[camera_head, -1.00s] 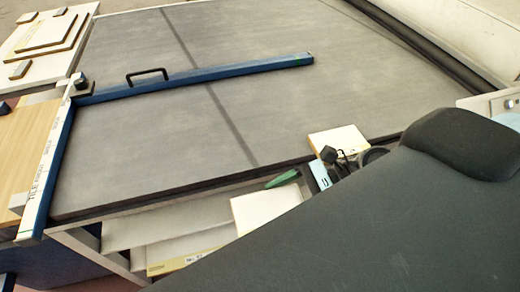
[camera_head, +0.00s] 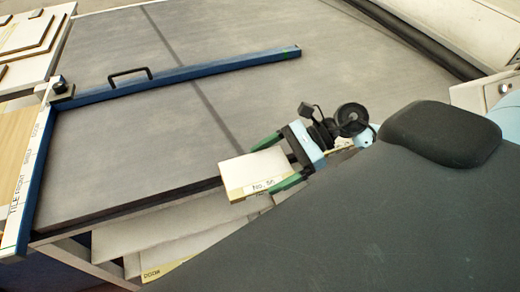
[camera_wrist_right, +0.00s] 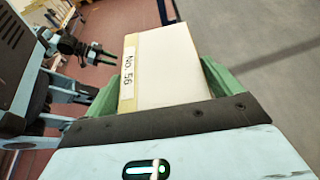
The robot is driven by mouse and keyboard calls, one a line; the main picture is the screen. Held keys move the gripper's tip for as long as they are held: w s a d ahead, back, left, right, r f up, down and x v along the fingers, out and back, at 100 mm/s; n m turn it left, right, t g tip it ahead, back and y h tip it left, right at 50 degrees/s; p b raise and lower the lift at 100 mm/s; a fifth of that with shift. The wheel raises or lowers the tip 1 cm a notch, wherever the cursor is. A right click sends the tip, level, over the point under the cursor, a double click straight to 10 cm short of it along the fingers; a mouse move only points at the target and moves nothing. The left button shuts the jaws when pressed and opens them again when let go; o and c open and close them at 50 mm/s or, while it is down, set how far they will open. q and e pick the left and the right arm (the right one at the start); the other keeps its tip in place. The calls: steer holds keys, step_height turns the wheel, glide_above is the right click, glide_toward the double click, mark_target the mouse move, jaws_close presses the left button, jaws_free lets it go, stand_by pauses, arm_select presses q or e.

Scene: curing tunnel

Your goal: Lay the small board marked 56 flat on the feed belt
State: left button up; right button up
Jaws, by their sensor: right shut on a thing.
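The small board marked No. 56 (camera_head: 253,168) is a pale slab with a label on its yellowish edge. My right gripper (camera_head: 283,160) is shut on it, with green fingers along two of its sides. The board is held over the near edge of the grey feed belt (camera_head: 150,130), label edge facing the camera. In the right wrist view the board (camera_wrist_right: 168,65) lies between the green fingers, its label on the left. What seems to be my left gripper (camera_wrist_right: 92,50) shows small at the upper left there; its opening is unclear.
A blue bar (camera_head: 180,77) with a black handle crosses the belt, joining a blue rail (camera_head: 38,175) at left. Boards (camera_head: 155,232) lie below the belt. The belt's middle is clear.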

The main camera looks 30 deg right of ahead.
mark_target(266, 151)
steer(key=w, duration=0.1)
steer(key=w+d, duration=0.1)
steer(key=w, duration=0.2)
steer(key=shift+d+f+b, duration=0.2)
steer(key=shift+f+b, duration=0.05)
steer(key=shift+b, duration=0.15)
arm_select(q)
steer(key=shift+s+d+f, duration=0.2)
steer(key=shift+s+f, duration=0.25)
steer(key=shift+f, duration=0.35)
arm_select(e)
steer(key=shift+w+d, duration=0.2)
steer(key=shift+w, duration=0.35)
steer(key=shift+w+d, duration=0.15)
steer(key=shift+w, duration=0.3)
step_height(266, 151, down, 4)
steer(key=shift+r+b, duration=0.15)
steer(key=shift+b, duration=0.6)
arm_select(q)
steer(key=shift+s+f+g, duration=0.4)
steer(key=shift+s+f, duration=0.15)
steer(key=shift+f, duration=0.3)
arm_select(e)
steer(key=shift+r, duration=0.1)
arm_select(q)
steer(key=shift+w, duration=0.1)
steer(key=shift+f, duration=0.1)
arm_select(e)
steer(key=shift+f, duration=0.2)
